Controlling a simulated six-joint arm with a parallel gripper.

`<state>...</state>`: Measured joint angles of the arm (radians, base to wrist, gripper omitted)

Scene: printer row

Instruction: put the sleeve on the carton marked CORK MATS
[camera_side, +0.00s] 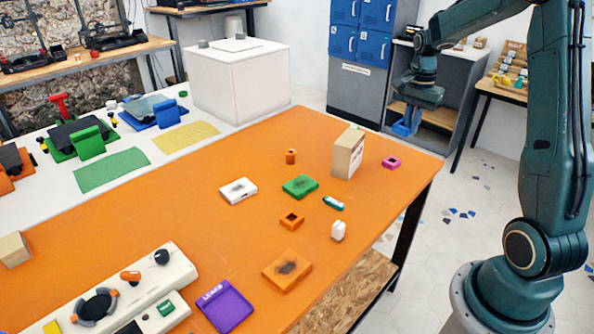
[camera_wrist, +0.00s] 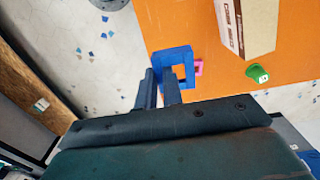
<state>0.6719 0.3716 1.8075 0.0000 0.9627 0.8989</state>
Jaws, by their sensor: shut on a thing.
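The sleeve is a blue square ring (camera_wrist: 173,68), shown in the wrist view at the tips of my gripper (camera_wrist: 160,88). My gripper is shut on one side of the ring, and its opening is empty. In the side view my gripper (camera_side: 408,118) hangs beyond the table's far right edge, with the blue ring (camera_side: 404,130) at its lower end, small there. The carton (camera_side: 348,153) is a tan upright box near that edge, to the left of my gripper. The carton (camera_wrist: 243,22) shows at the top of the wrist view, its printing only partly readable. The ring is apart from it.
A pink square piece (camera_side: 391,162) lies beside the carton. A green block (camera_wrist: 257,73) is near it in the wrist view. Several small pieces, including a green one (camera_side: 300,187) and an orange one (camera_side: 291,220), lie on the orange table (camera_side: 200,170). A blue locker (camera_side: 360,40) stands behind.

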